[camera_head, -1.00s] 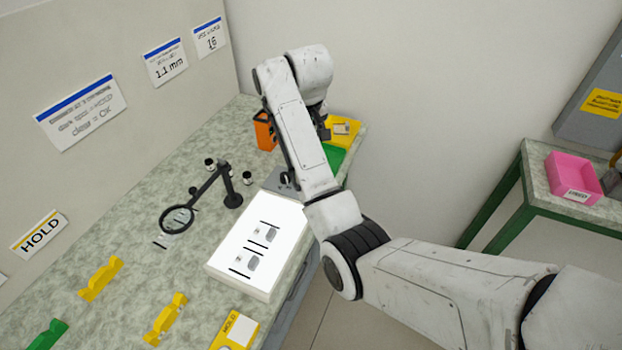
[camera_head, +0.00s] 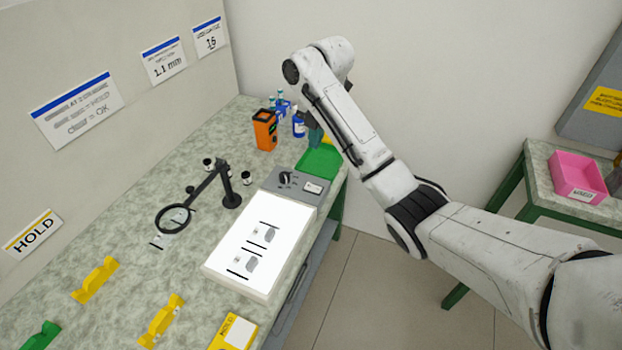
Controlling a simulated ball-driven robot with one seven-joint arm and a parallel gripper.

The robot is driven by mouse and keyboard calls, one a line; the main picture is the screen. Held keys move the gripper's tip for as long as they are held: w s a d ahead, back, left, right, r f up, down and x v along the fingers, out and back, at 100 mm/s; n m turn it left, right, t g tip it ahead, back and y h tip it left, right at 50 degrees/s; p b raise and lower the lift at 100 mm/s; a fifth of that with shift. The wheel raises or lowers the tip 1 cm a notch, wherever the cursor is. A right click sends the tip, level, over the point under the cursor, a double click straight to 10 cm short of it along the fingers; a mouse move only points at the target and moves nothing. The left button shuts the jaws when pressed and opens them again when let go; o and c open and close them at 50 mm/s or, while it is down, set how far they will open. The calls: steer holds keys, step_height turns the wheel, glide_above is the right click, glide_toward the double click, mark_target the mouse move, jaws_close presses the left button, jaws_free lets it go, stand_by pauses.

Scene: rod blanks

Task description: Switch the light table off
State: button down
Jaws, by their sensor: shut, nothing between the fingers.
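The light table (camera_head: 222,262) stands on the bench with its white panel glowing brightly. Several dark rods and grey patches lie on the panel. A grey control box (camera_head: 310,200) adjoins its far end, with a black rotary knob (camera_head: 285,178) and a small white label (camera_head: 313,187). The knob's exact setting is too small to read. My gripper (camera_head: 314,128) is shut at the end of the arm, above the far end of the bench, beyond the control box and apart from the knob. My arm partly hides it.
A black magnifier stand (camera_head: 232,200) is left of the light table. Yellow holders (camera_head: 97,280) lie at front left. A pink bin (camera_head: 575,178) is on the right table.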

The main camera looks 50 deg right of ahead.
mark_target(310, 185)
steer(key=shift+s+d+f+n, duration=0.1)
steer(key=shift+s+f+n, duration=0.15)
steer(key=shift+n, duration=0.35)
steer(key=shift+f, duration=0.1)
steer(key=f, duration=0.4)
steer(key=w+f+p, duration=0.1)
steer(key=f, duration=0.8)
steer(key=shift+w+a+f+p, duration=0.3)
steer(key=shift+p, duration=0.1)
steer(key=shift+f, duration=0.25)
steer(key=shift+s, duration=0.1)
